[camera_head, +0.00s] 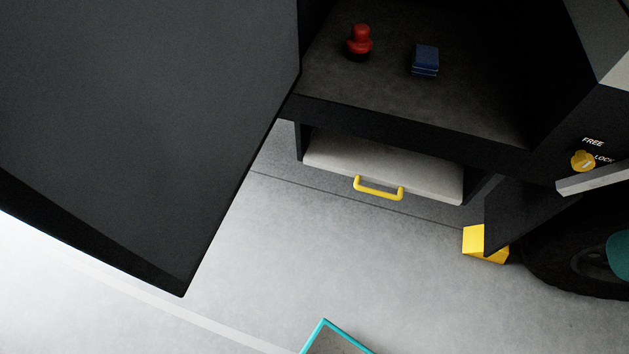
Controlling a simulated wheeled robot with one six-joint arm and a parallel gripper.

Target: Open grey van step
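A light grey step panel (390,165) sits in a dark frame under the caravan's floor edge. A yellow handle (379,189) is fixed along its front edge. The step's rear part is hidden in shadow under the floor. No gripper or arm shows in the head view, so I cannot see where my gripper is relative to the step.
A large dark door panel (160,120) fills the left. A red knob-like object (359,41) and a blue block (425,60) rest on the dark caravan floor (460,105). A yellow wheel chock (484,243) lies by the tyre (575,262). A yellow FREE/LOCK knob (582,161) is at right. Ground before the step is clear.

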